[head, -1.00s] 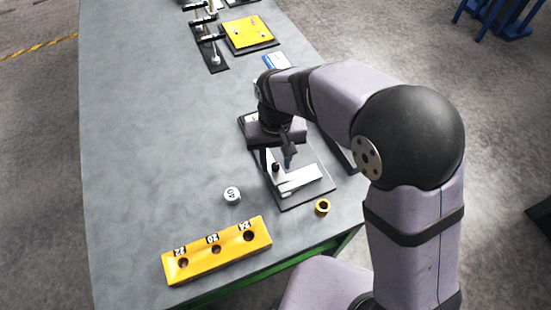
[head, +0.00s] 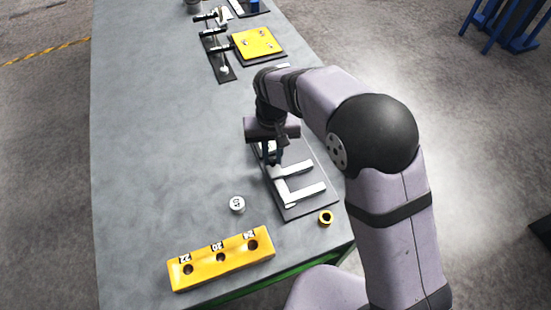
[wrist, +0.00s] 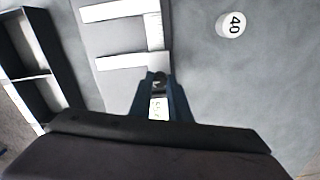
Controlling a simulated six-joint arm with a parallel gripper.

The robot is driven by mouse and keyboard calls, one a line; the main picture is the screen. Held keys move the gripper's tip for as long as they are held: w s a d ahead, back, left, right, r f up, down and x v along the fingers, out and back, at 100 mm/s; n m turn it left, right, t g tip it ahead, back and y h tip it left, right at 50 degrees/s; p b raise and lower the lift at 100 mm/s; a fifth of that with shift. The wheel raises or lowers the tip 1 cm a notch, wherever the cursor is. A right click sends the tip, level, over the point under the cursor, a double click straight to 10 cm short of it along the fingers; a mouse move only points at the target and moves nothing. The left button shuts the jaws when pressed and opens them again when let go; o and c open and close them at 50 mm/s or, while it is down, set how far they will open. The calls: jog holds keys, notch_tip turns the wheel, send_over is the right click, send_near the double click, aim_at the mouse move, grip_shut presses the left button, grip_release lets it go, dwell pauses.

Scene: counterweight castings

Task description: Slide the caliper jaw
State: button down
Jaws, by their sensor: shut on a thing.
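The pale caliper lies on a dark board (head: 315,208). Its end jaw (head: 305,193) and sliding jaw (head: 295,168) stand apart with a clear gap. Both also show in the wrist view, the end jaw (wrist: 110,11) at the top and the sliding jaw (wrist: 122,62) nearer my fingers. My gripper (head: 272,158) points down over the caliper's beam. In the wrist view my blue fingers (wrist: 160,90) are shut around a small dark knob (wrist: 159,77) beside the sliding jaw. My gripper hides part of the beam in the head view.
A yellow block with numbered holes (head: 205,267) lies at the front. A yellow plate (head: 258,43) and black stands (head: 222,66) are farther back. The table's left side is clear.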

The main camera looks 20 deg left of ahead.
jog(key=c, duration=1.7)
grip_release()
jog(key=shift+o, duration=0.2)
jog(key=shift+r, duration=0.1)
jog(key=shift+r+b, duration=1.15)
jog(key=shift+r, duration=2.45)
jog(key=w+d+m, duration=0.2)
jog(key=d, duration=1)
jog(key=s+d+f+m, duration=0.2)
jog(key=s+d, duration=0.4)
jog(key=d, duration=0.5)
jog(key=s+d+f+m, duration=0.2)
jog(key=s+d+f, duration=0.2)
jog(key=d, duration=0.7)
jog(key=s, duration=0.2)
jog(key=shift+s+d+f, duration=0.35)
